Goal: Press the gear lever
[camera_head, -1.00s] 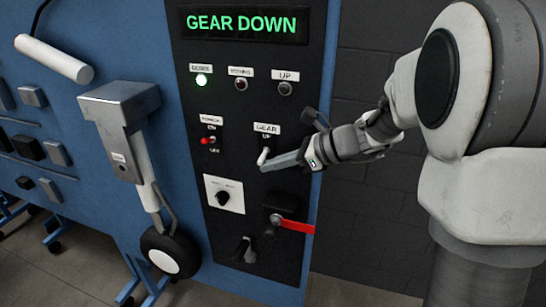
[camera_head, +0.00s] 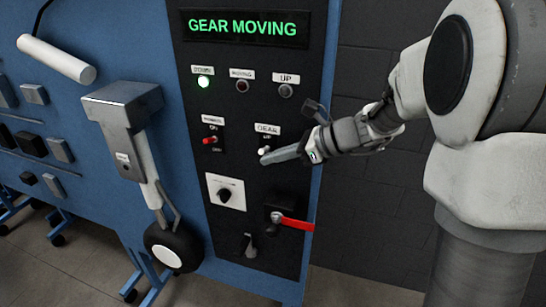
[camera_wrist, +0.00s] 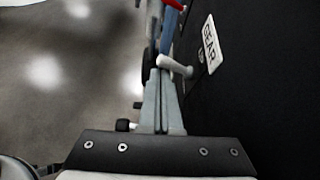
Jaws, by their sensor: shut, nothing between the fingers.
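The gear lever (camera_head: 263,151) is a small white-tipped lever on the dark panel under the "GEAR" label (camera_head: 267,129). It now points up, toward the "UP" mark. My gripper (camera_head: 265,160) is shut and empty, with its fingertips just below the lever. In the wrist view the lever (camera_wrist: 176,66) is a pale rod coming from the panel near the "GEAR" label, right by the tips of my shut fingers (camera_wrist: 160,75). I cannot tell whether they touch. The display (camera_head: 243,28) reads "GEAR MOVING" in green.
Left of the lever are a red-tipped switch (camera_head: 209,141) and a white-plated knob (camera_head: 225,195). Below are a red handle (camera_head: 295,223) and another lever (camera_head: 250,246). A landing gear leg with a wheel (camera_head: 172,248) stands at the left.

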